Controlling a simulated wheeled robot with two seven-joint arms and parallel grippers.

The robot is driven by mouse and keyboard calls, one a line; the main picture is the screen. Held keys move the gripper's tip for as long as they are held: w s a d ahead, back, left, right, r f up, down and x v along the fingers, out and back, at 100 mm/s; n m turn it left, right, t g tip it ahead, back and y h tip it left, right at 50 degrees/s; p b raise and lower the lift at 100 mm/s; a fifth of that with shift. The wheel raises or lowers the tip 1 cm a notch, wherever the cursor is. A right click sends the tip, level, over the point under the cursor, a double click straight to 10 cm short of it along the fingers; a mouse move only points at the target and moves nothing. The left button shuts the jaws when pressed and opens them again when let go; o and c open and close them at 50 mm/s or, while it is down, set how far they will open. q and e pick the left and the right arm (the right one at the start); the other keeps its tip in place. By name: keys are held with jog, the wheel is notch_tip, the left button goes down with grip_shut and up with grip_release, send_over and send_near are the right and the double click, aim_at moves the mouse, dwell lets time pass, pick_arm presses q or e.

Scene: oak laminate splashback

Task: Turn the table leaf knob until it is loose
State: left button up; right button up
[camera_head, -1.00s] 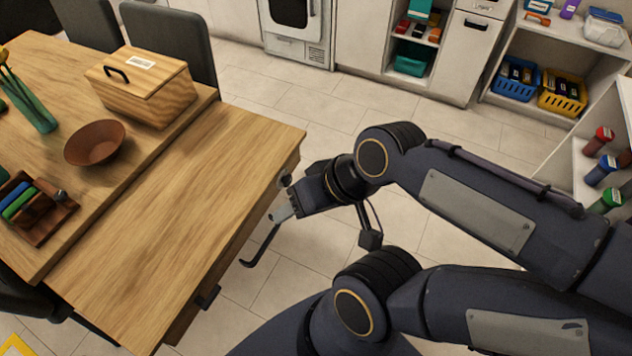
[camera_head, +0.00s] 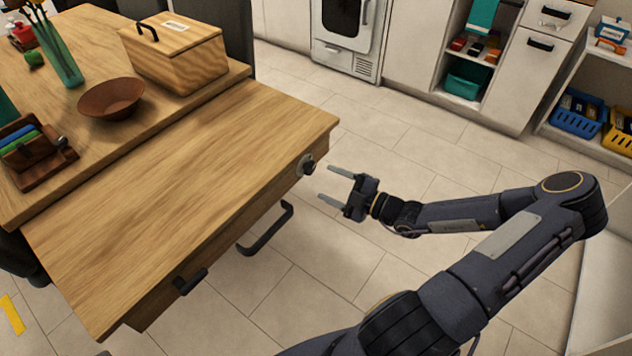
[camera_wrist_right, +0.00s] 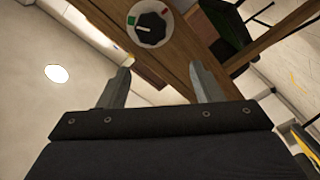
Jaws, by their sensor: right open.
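The table leaf (camera_head: 190,200) is the light wood panel on the near side of the table. Its knob (camera_head: 306,165) sits on the leaf's edge near the right corner, dark on a pale round plate. In the right wrist view the knob (camera_wrist_right: 151,27) is black with a white pointer line, on a white disc with a green and a red mark. My right gripper (camera_head: 326,184) is open and empty, with its two fingers pointing at the knob from the right, a short gap away. In the wrist view the fingertips (camera_wrist_right: 160,78) lie below the knob and do not touch it. My left gripper is not in view.
A black handle bar (camera_head: 268,232) hangs below the leaf, and a dark latch (camera_head: 190,281) is on its edge. A wooden box (camera_head: 175,55), brown bowl (camera_head: 112,98) and caddy (camera_head: 35,155) stand on the table behind. The tiled floor right of the leaf is clear.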

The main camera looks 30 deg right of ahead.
aim_at(312, 169)
jog(key=w+m, duration=0.1)
jog(key=w, duration=0.1)
jog(key=w+f+m+h+b, duration=0.1)
jog(key=w, duration=0.2)
jog(key=w+m+t, duration=0.1)
jog(key=w, duration=0.1)
jog(key=shift+w+a+f, duration=0.15)
jog(key=shift+a, duration=0.25)
